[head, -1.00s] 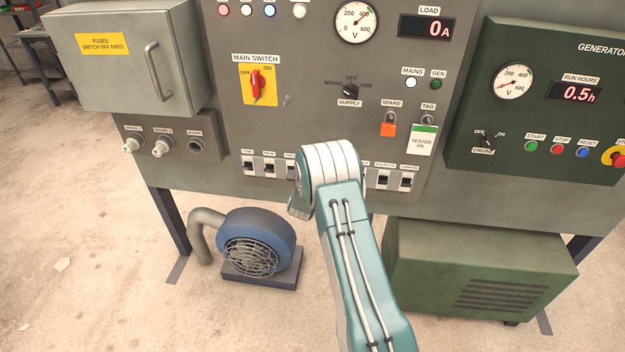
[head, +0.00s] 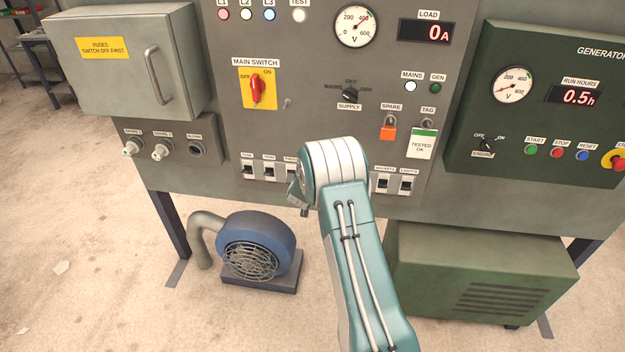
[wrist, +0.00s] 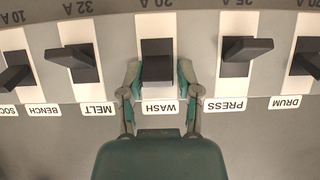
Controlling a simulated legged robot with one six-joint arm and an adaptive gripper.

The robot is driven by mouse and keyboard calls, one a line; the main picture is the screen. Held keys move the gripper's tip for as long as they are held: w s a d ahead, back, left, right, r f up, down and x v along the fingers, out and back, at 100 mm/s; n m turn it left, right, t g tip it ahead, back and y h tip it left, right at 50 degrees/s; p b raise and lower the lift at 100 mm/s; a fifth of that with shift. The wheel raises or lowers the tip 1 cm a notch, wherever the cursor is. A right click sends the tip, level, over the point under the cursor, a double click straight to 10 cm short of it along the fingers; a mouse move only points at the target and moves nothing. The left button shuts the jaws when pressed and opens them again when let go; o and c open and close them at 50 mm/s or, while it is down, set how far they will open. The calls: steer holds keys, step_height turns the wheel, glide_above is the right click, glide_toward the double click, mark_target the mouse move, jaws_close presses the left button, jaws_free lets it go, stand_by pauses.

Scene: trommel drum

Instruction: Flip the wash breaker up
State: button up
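The wash breaker (wrist: 158,62) is a black lever on a white plate, in the middle of the wrist view, which shows the labels upside down. The WASH label (wrist: 160,107) lies below it there. My gripper (wrist: 157,88) is open, with one green-grey finger on each side of the wash lever near its label end. I cannot tell whether either finger touches it. In the head view my arm hides the wash breaker, and only a small part of my gripper (head: 296,193) shows. Whether the lever is up or down is unclear.
Neighbouring breakers stand close by: MELT (wrist: 76,62) on one side, PRESS (wrist: 246,50) on the other. The red main switch (head: 257,88) is above the row. A blue blower (head: 258,245) and a green cabinet (head: 480,270) stand below the panel.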

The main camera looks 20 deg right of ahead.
steer(key=shift+o, duration=0.5)
steer(key=v, duration=1.2)
